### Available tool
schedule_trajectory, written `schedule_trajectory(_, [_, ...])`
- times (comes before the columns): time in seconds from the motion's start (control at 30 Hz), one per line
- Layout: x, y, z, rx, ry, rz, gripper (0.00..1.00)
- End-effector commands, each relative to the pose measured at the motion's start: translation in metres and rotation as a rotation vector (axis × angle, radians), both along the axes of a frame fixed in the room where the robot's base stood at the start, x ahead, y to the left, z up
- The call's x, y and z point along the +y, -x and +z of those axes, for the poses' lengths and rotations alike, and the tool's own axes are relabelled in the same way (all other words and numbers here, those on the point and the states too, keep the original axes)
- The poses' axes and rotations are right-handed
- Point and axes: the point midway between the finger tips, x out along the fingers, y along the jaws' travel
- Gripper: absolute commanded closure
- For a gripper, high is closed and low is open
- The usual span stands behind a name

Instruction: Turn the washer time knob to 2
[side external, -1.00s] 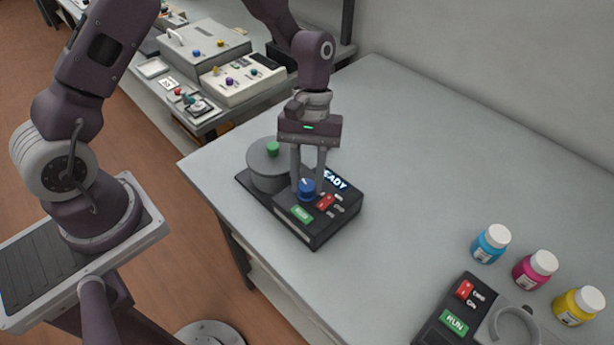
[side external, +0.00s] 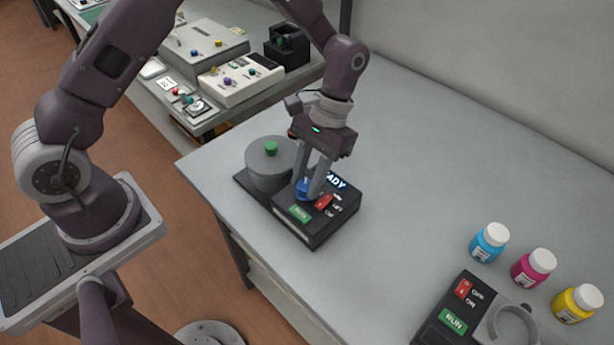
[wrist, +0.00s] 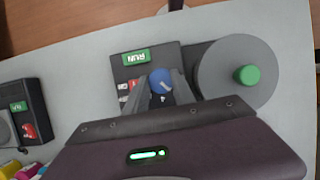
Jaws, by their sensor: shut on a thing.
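The washer is a dark box (side external: 318,235) on the grey table, with a grey lidded drum (side external: 266,170) at its left end. Its blue time knob (side external: 302,189) sits on the top panel beside a green RUN button (side external: 300,213) and a red switch (side external: 324,201). My gripper (side external: 312,190) reaches down to the panel, tilted, with its fingers on either side of the knob and shut on it. In the wrist view the blue knob (wrist: 160,80) shows a white pointer line between the fingertips. The dial numbers are largely hidden, so the setting cannot be read. The display is partly covered.
A second dark device (side external: 450,318) with a red switch and RUN button stands at the front right. Cyan (side external: 488,243), magenta (side external: 534,268) and yellow (side external: 578,304) bottles stand beside it. Other devices occupy a back bench. The table's middle is clear.

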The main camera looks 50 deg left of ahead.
Motion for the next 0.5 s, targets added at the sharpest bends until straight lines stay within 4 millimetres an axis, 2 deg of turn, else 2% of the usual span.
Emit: schedule_trajectory(0.5, [-0.0006, -0.0008, 0.0010, -0.002, 0.001, -0.052, 1.00])
